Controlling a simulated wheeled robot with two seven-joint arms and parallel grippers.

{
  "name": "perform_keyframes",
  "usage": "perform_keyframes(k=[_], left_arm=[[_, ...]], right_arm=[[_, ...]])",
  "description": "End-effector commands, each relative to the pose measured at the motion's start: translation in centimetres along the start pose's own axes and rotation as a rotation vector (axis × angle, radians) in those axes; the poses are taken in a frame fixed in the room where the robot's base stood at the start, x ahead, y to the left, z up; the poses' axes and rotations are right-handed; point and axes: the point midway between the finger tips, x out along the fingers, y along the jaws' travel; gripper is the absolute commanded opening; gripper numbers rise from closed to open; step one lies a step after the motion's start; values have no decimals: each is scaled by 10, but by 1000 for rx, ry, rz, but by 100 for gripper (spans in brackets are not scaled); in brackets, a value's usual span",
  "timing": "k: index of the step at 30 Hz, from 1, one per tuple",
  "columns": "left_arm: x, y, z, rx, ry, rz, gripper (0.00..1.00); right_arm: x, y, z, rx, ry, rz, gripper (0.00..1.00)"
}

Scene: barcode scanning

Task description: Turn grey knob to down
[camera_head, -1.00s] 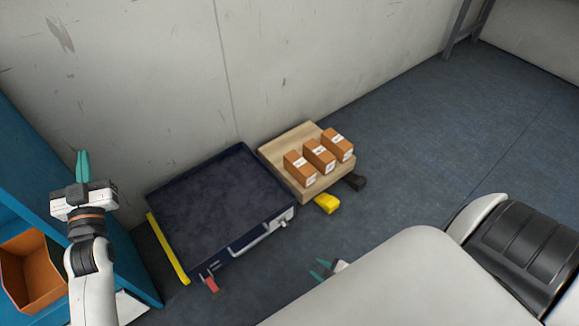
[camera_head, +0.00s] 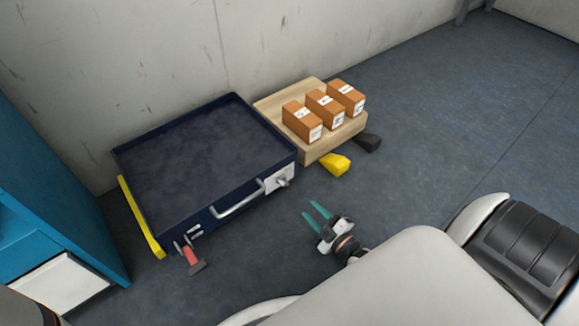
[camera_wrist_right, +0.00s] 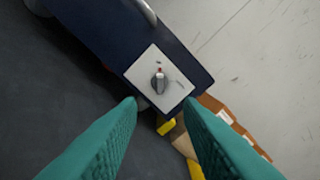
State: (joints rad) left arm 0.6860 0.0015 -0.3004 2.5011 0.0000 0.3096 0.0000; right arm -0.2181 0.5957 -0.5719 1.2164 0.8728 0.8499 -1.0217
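The grey knob (camera_head: 282,181) sits on a light plate (camera_head: 270,186) at the right end of the dark blue case's front face. In the right wrist view the knob (camera_wrist_right: 158,82) shows a small red mark at one end and lies ahead, between the lines of the fingers. My right gripper (camera_head: 317,209) is open and empty, apart from the knob, in front of and to the right of it. Its teal fingers (camera_wrist_right: 160,115) are spread wide in the right wrist view. My left gripper is out of view.
The dark blue case (camera_head: 205,150) has a silver handle (camera_head: 240,202) beside the plate and a red lever (camera_head: 191,256) at its front left corner. A wooden pallet (camera_head: 310,150) with three brown boxes stands to the right, with yellow (camera_head: 336,164) and black (camera_head: 368,142) pieces before it.

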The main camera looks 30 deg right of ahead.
Motion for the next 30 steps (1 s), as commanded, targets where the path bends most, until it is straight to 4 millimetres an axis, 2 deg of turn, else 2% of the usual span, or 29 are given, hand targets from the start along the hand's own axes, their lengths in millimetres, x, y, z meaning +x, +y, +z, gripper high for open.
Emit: perform_keyframes(k=[12,16,21,30], left_arm=[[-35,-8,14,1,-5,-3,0],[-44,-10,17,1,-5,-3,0],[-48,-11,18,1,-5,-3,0],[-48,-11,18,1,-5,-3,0]], right_arm=[[79,3,-2,1,-3,-1,33],[98,2,-2,1,-2,0,33],[111,1,0,1,-1,1,33],[113,0,0,1,1,3,33]])
